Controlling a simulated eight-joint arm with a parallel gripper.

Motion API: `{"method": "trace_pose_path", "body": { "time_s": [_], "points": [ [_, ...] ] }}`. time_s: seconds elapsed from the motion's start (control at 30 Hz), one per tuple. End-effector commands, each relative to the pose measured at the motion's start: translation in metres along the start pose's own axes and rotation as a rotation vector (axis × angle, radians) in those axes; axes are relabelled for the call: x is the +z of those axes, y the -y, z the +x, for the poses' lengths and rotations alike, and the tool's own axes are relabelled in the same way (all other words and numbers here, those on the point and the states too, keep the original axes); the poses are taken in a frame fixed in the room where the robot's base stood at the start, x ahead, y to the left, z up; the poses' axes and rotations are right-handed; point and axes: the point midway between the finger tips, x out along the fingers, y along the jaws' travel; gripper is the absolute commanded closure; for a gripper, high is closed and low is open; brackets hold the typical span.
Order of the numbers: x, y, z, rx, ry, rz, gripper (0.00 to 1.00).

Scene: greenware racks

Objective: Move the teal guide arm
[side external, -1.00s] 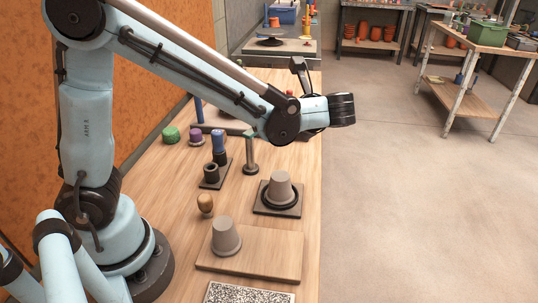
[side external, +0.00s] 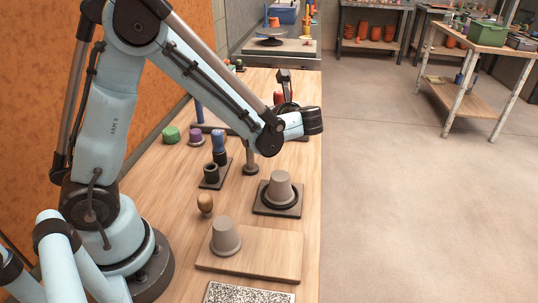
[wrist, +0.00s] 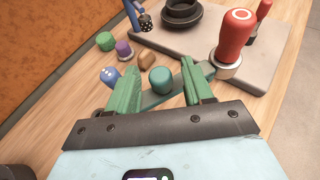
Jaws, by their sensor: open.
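The teal guide arm is a flat teal bar (wrist: 195,83) with a rounded teal knob (wrist: 160,80), in the wrist view. Its bar reaches right to the foot of a red-handled piece (wrist: 235,38). My gripper (wrist: 157,72) is open, with a green finger on each side of the knob as seen in this view. I cannot tell whether the fingers touch it or how far above it they are. In the side view my arm hides the guide arm, and the fingers are not clearly visible. A grey post (side external: 250,166) shows below my arm there.
An upturned grey pot (side external: 279,188) sits on a dark wheel; another pot (side external: 226,236) stands on a wooden board (side external: 270,252). A green block (side external: 171,135), a purple piece (side external: 196,137), a blue-topped cylinder (side external: 218,142) and a brown egg-shaped piece (side external: 205,203) stand left.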

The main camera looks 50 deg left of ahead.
Motion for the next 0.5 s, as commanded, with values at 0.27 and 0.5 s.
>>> {"method": "trace_pose_path", "body": {
  "time_s": [0.27,0.5],
  "points": [
    [0.0,-0.0003,0.012,0.0,0.0,0.0,0.49],
    [0.0,-0.0002,0.0118,0.0,0.0,0.0,0.58]
  ]
}}
